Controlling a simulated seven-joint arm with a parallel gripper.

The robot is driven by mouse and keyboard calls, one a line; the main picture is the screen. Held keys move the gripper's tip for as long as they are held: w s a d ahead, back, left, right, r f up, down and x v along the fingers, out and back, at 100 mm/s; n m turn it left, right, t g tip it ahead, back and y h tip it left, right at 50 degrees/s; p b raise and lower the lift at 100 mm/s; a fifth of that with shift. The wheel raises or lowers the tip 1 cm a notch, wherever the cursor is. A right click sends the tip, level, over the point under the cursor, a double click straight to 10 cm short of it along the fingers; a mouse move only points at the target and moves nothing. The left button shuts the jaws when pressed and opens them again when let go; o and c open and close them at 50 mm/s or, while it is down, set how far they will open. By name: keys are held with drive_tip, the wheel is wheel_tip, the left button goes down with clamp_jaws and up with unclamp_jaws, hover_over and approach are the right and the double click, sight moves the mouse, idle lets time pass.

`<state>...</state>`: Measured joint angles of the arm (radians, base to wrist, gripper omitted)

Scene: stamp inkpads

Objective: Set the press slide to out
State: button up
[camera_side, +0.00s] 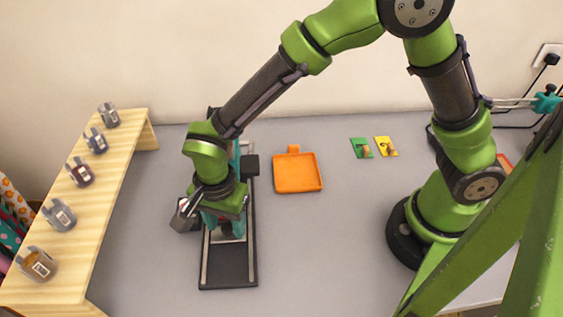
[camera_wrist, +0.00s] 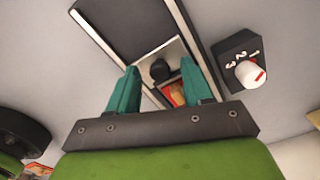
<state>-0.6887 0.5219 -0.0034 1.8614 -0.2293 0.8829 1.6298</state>
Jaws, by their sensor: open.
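The press has a long dark base (camera_side: 229,274) with two pale rails, lying left of centre on the table. In the wrist view the base (camera_wrist: 122,22) runs off the top edge. Its slide is a silvery plate (camera_wrist: 178,48) between the rails, bearing a black knob (camera_wrist: 160,68) and a red and orange piece (camera_wrist: 178,94). My gripper (camera_wrist: 161,80) is open, its teal fingers on either side of the knob in that view; I see no contact. In the side view my gripper (camera_side: 224,226) is low over the base and hides most of the slide.
A dial box (camera_wrist: 238,58) marked 1, 2, 3 with a white knob stands beside the press. A wooden shelf (camera_side: 100,200) with several grey holders is on the left. An orange tray (camera_side: 283,186), a green card (camera_side: 358,146) and a yellow card (camera_side: 382,142) lie right. Grey table between is clear.

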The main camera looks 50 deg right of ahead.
clamp_jaws()
drive_tip(key=s+a, duration=0.6)
drive_tip(key=shift+s+a, duration=0.25)
drive_tip(key=shift+c, duration=1.7)
unclamp_jaws()
drive_tip(key=o, duration=0.3)
drive_tip(key=shift+o, duration=0.2)
drive_tip(key=shift+d, duration=0.1)
wheel_tip(320, 180, up, 17)
